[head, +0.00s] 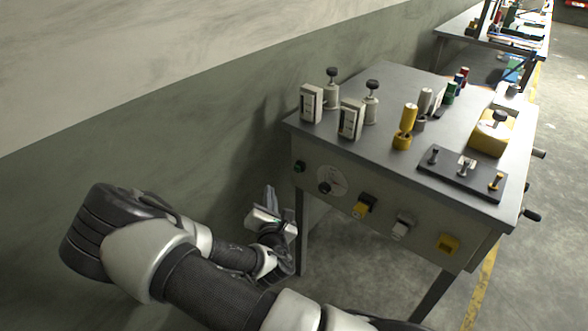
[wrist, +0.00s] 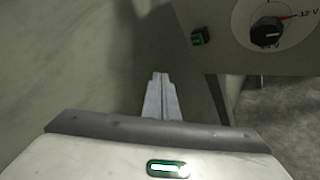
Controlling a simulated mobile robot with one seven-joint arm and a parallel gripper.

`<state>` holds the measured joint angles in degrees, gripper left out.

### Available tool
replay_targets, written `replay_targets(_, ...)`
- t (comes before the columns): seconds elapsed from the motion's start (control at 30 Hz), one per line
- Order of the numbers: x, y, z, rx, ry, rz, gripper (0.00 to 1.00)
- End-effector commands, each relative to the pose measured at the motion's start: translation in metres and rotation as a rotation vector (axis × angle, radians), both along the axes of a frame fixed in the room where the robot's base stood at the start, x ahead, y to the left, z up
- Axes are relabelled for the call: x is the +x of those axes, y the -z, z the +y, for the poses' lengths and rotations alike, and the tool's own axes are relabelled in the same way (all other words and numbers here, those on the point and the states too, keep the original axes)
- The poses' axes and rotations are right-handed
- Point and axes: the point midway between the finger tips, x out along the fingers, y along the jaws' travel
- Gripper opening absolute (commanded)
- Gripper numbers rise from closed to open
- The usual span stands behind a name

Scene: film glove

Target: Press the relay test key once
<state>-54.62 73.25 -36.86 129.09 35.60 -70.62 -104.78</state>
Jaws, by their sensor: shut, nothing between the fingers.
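No legible label marks the relay test key, so I cannot tell which control it is. The bench front panel carries a small green switch (head: 299,166), a dial with a black knob (head: 324,187), a yellow-and-black control (head: 363,205), a pale control (head: 402,227) and a yellow square control (head: 447,243). My gripper (head: 269,196) is left of the bench, apart from the panel, its fingers together and empty. In the wrist view the closed fingers (wrist: 160,82) point ahead, with the green switch (wrist: 201,36) and the dial knob (wrist: 266,32) to their upper right.
The bench top (head: 390,80) bears two boxes with meter faces (head: 311,103), black-knobbed posts (head: 371,101), coloured cylinders, a yellow block (head: 491,133) and a dark plate with levers (head: 462,174). A wall (head: 190,130) runs along the left. Floor shows beneath the bench.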

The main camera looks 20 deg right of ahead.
Motion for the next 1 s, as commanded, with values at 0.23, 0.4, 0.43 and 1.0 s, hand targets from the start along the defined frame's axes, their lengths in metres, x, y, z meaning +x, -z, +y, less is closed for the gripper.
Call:
replay_targets(0.23, 0.0, 0.0, -0.001, 0.003, 0.002, 0.001, 0.0)
replay_targets(0.4, 0.005, 0.0, -0.008, 0.004, 0.005, 0.0, 0.0)
replay_targets(0.43, 0.007, 0.0, -0.01, 0.005, 0.004, 0.001, 0.0)
replay_targets(1.0, 0.048, 0.001, -0.066, 0.004, 0.003, 0.003, 0.0)
